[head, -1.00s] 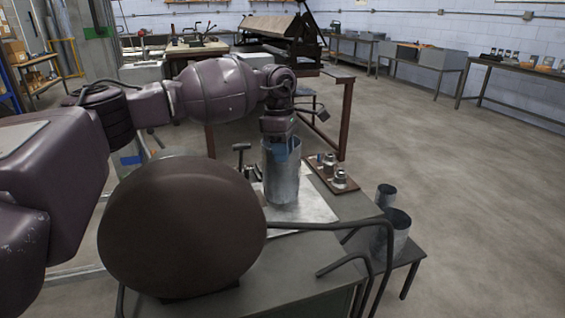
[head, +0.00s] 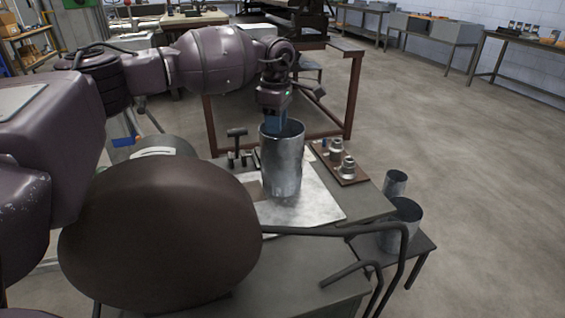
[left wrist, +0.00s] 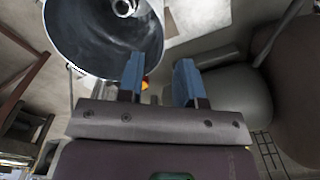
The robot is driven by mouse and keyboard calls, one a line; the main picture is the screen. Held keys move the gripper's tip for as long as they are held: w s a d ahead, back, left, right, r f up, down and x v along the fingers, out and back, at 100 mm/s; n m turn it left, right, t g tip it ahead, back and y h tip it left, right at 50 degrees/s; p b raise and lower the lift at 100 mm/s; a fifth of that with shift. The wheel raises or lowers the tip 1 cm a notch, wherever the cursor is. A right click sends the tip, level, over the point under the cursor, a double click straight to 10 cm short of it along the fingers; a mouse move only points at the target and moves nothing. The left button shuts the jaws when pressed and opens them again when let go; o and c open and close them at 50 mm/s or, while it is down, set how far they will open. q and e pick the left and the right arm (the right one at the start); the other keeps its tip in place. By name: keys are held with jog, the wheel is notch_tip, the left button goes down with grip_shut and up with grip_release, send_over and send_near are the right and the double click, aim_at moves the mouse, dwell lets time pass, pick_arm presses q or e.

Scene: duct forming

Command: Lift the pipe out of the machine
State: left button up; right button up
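The pipe (head: 281,168) is a grey metal cylinder. It stands upright on a pale metal sheet (head: 325,205) on the worktable. My left gripper (head: 276,122) points down at the pipe's upper rim. In the left wrist view the pipe's open mouth (left wrist: 85,35) fills the upper left, with a small round metal part (left wrist: 124,8) showing inside. The two blue fingers of my left gripper (left wrist: 160,80) are apart and empty, close to the near right rim. One finger overlaps the mouth; whether it is inside the pipe I cannot tell. My right gripper is not in view.
A large dark rounded body (head: 160,235) hides the table's near left. Bent dark rods (head: 345,232) cross the front. A hammer (head: 237,145) and a board with metal fittings (head: 343,165) lie nearby. Two short pipes (head: 401,220) stand on a low side table. Floor at right is clear.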

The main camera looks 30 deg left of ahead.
aim_at(282, 158)
pick_arm(q)
notch_tip(282, 158, down, 6)
jog(key=shift+s+a+b, duration=0.15)
jog(key=shift+a+b, duration=0.2)
grip_shut()
dwell(1.5)
